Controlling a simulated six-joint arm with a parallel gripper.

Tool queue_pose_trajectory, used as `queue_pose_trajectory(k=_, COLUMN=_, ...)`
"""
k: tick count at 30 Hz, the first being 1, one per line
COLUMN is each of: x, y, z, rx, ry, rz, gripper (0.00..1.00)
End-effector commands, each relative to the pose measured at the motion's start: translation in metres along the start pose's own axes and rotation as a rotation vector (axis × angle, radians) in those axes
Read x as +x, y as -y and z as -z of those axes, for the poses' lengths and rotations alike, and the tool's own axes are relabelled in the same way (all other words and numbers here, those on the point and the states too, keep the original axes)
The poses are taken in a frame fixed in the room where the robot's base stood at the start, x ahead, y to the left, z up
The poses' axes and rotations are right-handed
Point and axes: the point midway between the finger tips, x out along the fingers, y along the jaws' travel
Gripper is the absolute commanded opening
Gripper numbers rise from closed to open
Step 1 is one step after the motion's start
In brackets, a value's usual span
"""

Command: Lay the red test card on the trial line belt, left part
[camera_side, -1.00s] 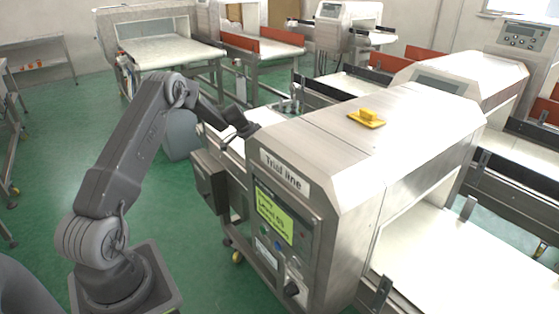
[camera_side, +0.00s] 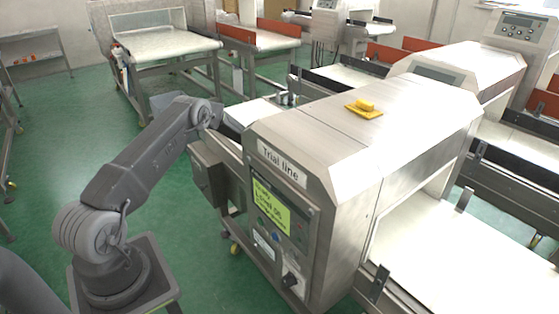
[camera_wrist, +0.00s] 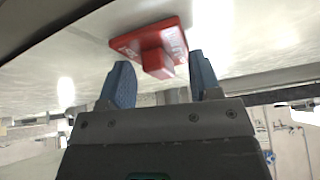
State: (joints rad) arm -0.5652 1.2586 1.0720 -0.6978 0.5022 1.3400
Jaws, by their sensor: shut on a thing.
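The red test card (camera_wrist: 126,42) has pale lettering and a raised red block in its middle. In the wrist view it is at the tips of my gripper (camera_wrist: 163,80), whose blue fingers stand on either side of the block. My gripper is shut on the card. A pale glossy surface lies behind the card; I cannot tell whether they touch. In the side view the trial line belt, left part (camera_side: 256,112), shows as a pale strip left of the steel housing.
The trial line detector housing (camera_side: 350,140) stands right beside the left belt. A yellow block on a plate (camera_side: 364,107) lies on its top. Small grey items (camera_side: 286,98) stand at the belt's far edge. Other conveyors (camera_side: 165,45) stand behind.

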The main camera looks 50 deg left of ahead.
Motion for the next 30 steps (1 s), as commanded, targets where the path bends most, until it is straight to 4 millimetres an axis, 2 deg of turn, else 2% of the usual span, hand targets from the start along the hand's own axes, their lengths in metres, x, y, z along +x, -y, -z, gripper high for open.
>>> queue_pose_trajectory(k=6, x=0.002, y=0.0, z=-0.001, rx=0.0, ry=0.0, rz=0.0, gripper=0.22)
queue_pose_trajectory(k=7, x=0.002, y=0.0, z=-0.001, rx=0.0, ry=0.0, rz=0.0, gripper=0.6)
queue_pose_trajectory(k=15, x=0.002, y=0.0, z=-0.001, rx=0.0, ry=0.0, rz=0.0, gripper=0.84)
queue_pose_trajectory(k=23, x=-0.001, y=0.0, z=0.0, rx=0.0, ry=0.0, rz=0.0, gripper=0.84)
queue_pose_trajectory(k=26, x=-0.009, y=0.001, z=0.001, rx=0.0, ry=0.0, rz=0.0, gripper=0.84)
queue_pose_trajectory(k=30, x=-0.031, y=0.001, z=0.001, rx=-0.002, ry=-0.001, rz=0.002, gripper=0.84)
